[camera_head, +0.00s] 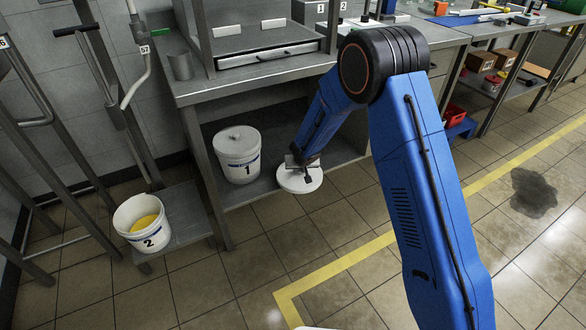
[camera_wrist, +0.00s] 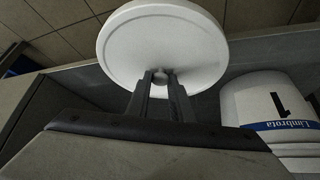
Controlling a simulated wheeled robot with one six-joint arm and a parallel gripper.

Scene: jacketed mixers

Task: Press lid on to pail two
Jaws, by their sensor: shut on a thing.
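Pail two (camera_head: 142,226) is a white bucket marked 2 at the left, open at the top, with yellow contents showing. It stands on a low metal step. A round white lid (camera_head: 300,179) hangs from my gripper (camera_head: 304,172) in front of the lower shelf, right of pail one and well apart from pail two. In the wrist view my gripper (camera_wrist: 160,84) is shut on the small knob at the middle of the lid (camera_wrist: 165,35). Pail two is not in the wrist view.
Pail one (camera_head: 238,154), with its lid on, stands on the lower shelf (camera_head: 268,184) and shows in the wrist view (camera_wrist: 268,108). A bench leg (camera_head: 207,180) stands between pail two and pail one. Pipes and handles rise behind and left of pail two.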

